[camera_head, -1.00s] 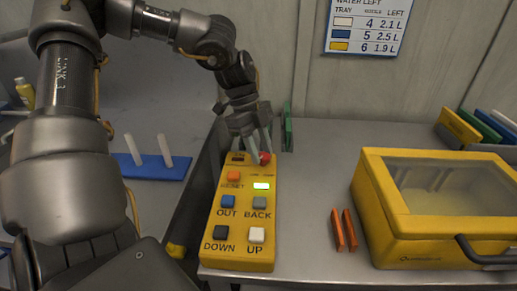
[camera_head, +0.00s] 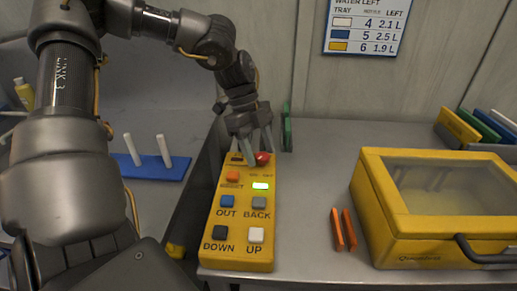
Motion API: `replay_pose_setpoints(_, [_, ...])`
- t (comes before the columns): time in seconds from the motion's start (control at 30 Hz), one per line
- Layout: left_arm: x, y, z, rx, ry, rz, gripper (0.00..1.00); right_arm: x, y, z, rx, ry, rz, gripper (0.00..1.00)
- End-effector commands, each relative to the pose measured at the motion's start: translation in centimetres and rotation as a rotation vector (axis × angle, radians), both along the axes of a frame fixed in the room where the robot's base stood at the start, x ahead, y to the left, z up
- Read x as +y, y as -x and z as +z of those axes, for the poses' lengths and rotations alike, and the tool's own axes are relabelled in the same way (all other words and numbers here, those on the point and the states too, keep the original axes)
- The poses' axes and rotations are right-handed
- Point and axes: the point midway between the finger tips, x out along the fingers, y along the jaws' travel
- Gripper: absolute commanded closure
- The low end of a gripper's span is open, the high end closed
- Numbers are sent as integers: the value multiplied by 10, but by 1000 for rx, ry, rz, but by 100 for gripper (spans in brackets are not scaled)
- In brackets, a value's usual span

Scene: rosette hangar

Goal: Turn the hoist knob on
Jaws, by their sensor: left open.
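The yellow hoist control box (camera_head: 241,256) lies on the grey bench, with labelled buttons and a lit pale green indicator (camera_head: 261,186). A red knob (camera_head: 262,159) sits at its far end, above small lettering that is hard to read. My left gripper (camera_head: 260,154) reaches down over the far end of the box. Its fingers are open, one on each side of the red knob; I cannot tell whether they touch it. The fingers and wrist partly hide the knob and the box's far edge. My right gripper is not in view.
A yellow case with a clear lid (camera_head: 376,213) stands on the right, with two orange sticks (camera_head: 343,229) beside it. A blue board with white pegs (camera_head: 176,173) lies at left. A green upright piece (camera_head: 287,130) stands behind the box. Bench between is clear.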

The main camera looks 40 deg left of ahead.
Motion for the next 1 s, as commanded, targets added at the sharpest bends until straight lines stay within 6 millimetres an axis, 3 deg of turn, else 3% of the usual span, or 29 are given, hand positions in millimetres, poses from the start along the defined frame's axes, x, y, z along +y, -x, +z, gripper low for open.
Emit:
replay_pose_setpoints(0.5, [33,-1,81,-3,-2,1,46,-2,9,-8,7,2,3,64])
replay_pose_setpoints(0.7, [40,0,96,0,-1,0,46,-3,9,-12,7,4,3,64])
replay_pose_setpoints(1.0, [41,0,98,1,0,-1,46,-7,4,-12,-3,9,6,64])
